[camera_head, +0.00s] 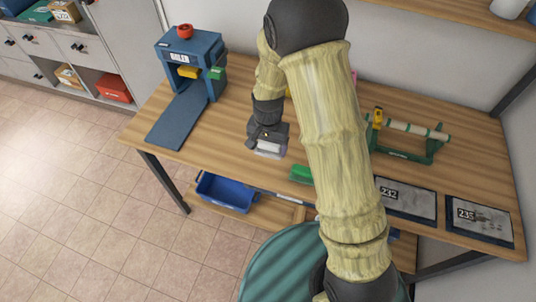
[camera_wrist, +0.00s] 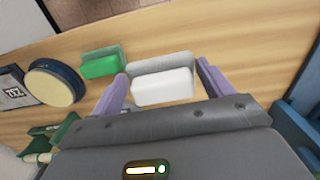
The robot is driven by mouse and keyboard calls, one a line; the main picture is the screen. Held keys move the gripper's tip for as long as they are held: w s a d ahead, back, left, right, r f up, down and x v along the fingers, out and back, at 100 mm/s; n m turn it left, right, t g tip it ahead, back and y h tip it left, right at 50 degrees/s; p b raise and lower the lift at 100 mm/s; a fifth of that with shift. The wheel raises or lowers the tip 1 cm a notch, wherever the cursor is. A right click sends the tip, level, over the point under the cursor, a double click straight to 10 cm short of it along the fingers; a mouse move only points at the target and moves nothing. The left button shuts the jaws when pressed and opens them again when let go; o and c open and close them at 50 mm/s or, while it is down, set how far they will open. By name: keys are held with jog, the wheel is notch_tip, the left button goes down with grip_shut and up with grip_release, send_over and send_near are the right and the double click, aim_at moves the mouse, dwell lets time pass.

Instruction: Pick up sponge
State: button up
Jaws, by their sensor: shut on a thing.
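A white block with a grey layer, which looks like a sponge (camera_wrist: 163,86), sits between the two purple fingers of my gripper (camera_wrist: 162,70) in the wrist view. My gripper is shut on it. In the head view my gripper (camera_head: 268,138) is at the front edge of the wooden table, left of my arm, with the pale block (camera_head: 270,149) under it. Whether the block touches the table, I cannot tell. A green block (camera_wrist: 101,65) of similar shape lies to its left in the wrist view; it also shows in the head view (camera_head: 302,173).
A blue machine with a ramp (camera_head: 180,118) stands at the table's left end. A green stand with a roller (camera_head: 408,140) is at the right, behind two dark numbered mats (camera_head: 405,203). A blue bin (camera_head: 226,192) is below the table. The table (camera_head: 225,125) between machine and gripper is clear.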

jog(key=shift+r, duration=0.6)
jog(key=shift+o, duration=0.5)
jog(key=shift+w+d+f, duration=0.1)
jog(key=shift+w+d, duration=0.1)
jog(key=shift+d, duration=0.2)
jog(key=w+d+f+n, duration=0.1)
jog(key=d, duration=0.5)
jog(key=w+d+f+n, duration=0.1)
jog(key=w+d, duration=0.1)
jog(key=d, duration=0.5)
jog(key=w+d+f+n, duration=0.1)
jog(key=w+d, duration=0.1)
jog(key=d, duration=0.5)
jog(key=shift+n, duration=0.4)
jog(key=shift+s+f, duration=0.1)
jog(key=shift+s, duration=0.1)
